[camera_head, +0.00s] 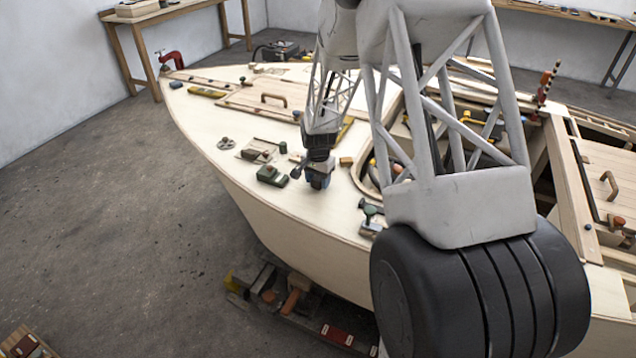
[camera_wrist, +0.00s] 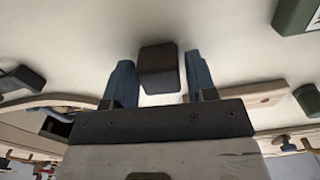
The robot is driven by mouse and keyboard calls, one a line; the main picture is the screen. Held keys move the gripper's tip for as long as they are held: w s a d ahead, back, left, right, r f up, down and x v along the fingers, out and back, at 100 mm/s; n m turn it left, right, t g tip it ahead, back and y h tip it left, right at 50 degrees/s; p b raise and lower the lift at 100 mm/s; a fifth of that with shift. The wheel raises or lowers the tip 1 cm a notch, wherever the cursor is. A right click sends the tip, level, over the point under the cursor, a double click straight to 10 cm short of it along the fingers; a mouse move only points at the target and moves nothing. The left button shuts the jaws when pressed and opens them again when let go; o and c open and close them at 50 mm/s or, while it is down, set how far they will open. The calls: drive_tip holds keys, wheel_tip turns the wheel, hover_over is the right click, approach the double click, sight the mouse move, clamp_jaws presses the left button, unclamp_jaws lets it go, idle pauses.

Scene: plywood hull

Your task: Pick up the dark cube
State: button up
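The dark cube (camera_wrist: 160,68) is a dark brown block with rounded edges on the pale deck in the wrist view. My gripper (camera_wrist: 160,72) has its two blue fingers apart, one on each side of the cube. A thin gap shows between the cube and the right finger; the left finger's tip is very close to the cube, and I cannot tell if they touch. In the head view my gripper (camera_head: 318,180) is low over the plywood deck (camera_head: 225,165), pointing down.
A green box (camera_head: 271,175) lies just left of my gripper in the head view. A small tan wood block (camera_head: 346,161) lies to the right, near the rimmed opening in the deck. A grey disc (camera_head: 226,143) lies farther left. Bare deck shows toward the hull's near edge.

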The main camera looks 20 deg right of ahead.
sight(318, 179)
drive_tip(key=c, duration=0.6)
drive_tip(key=shift+c, duration=0.2)
drive_tip(key=shift+r, duration=0.1)
drive_tip(key=shift+r, duration=0.8)
drive_tip(key=shift+s+r, duration=0.2)
drive_tip(key=shift+r, duration=0.75)
drive_tip(key=s, duration=0.5)
drive_tip(key=s+a+r, duration=0.1)
drive_tip(key=s, duration=0.4)
drive_tip(key=s+a, duration=0.1)
drive_tip(key=s, duration=0.4)
drive_tip(key=shift+s+a+r, duration=0.15)
drive_tip(key=shift+s, duration=0.1)
